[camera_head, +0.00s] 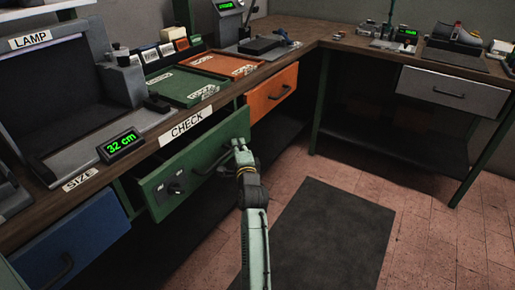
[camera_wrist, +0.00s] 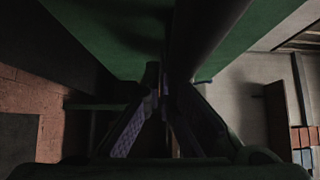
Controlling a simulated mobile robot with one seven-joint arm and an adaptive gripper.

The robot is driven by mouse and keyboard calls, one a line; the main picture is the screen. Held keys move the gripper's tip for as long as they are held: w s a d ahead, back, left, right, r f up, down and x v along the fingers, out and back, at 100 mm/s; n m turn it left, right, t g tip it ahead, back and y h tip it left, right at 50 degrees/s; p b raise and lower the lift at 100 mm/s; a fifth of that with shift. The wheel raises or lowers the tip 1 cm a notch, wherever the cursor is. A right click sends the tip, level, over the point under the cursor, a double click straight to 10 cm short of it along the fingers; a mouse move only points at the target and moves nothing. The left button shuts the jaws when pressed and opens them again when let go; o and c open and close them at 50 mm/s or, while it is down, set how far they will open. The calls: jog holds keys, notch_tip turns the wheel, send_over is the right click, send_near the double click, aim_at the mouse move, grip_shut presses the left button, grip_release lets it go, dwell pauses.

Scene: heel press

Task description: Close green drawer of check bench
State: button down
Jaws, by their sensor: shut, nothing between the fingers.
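The green drawer (camera_head: 195,165) of the check bench (camera_head: 187,125) stands pulled out under the wooden top, below the CHECK label. Its front has a dark bar handle and small dark fittings at its left part. My gripper (camera_head: 237,149) is shut, at the right part of the drawer front, close to the handle's right end. I cannot tell whether it touches. In the wrist view my shut gripper (camera_wrist: 165,85) is close to the green drawer front (camera_wrist: 120,40), with a dark bar, likely the handle, crossing in front of the fingers.
A blue drawer (camera_head: 75,245) is at the left and an orange drawer (camera_head: 271,93) at the right of the green one. A grey drawer (camera_head: 452,92) is in the far bench. Green and orange trays lie on the top. A dark mat (camera_head: 325,235) covers clear floor.

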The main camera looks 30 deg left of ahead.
aim_at(225, 140)
jog(key=shift+a+p, duration=0.35)
jog(key=shift+a, duration=2.45)
